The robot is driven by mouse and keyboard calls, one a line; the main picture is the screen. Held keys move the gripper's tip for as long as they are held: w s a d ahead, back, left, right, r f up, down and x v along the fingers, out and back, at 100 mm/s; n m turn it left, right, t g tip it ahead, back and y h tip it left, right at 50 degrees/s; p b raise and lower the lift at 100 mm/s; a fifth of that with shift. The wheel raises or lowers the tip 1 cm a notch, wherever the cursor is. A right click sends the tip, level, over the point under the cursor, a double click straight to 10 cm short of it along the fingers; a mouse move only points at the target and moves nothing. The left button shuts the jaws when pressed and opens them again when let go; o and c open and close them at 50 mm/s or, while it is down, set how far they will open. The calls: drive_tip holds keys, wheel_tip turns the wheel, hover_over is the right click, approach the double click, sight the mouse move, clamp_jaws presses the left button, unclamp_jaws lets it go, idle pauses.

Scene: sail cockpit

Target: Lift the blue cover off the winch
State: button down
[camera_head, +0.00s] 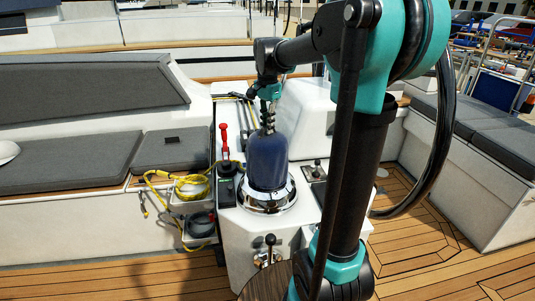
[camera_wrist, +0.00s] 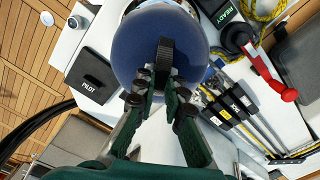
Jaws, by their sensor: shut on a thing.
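The blue cover (camera_head: 267,162) stands upright over the winch in the middle of the head view. The winch's shiny metal base (camera_head: 267,196) shows below the cover's lower edge; the rest of the winch is hidden. My gripper (camera_head: 268,125) is directly above the cover, pointing down at its top. In the wrist view the cover (camera_wrist: 135,50) is seen from above as a round blue dome with a dark strap (camera_wrist: 166,56) on top. My gripper's fingers (camera_wrist: 163,82) are shut on this strap.
A red-handled lever (camera_head: 224,140) stands left of the cover. A yellow rope (camera_head: 180,183) hangs over the holders on the console's left side. A control panel marked PILOT (camera_wrist: 91,81) is close beside the cover. Grey-cushioned benches (camera_head: 70,165) flank the teak floor.

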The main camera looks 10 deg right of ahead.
drive_tip(key=shift+r, duration=2.15)
drive_tip(key=shift+r, duration=2)
drive_tip(key=shift+r, duration=2.1)
drive_tip(key=shift+r, duration=2.2)
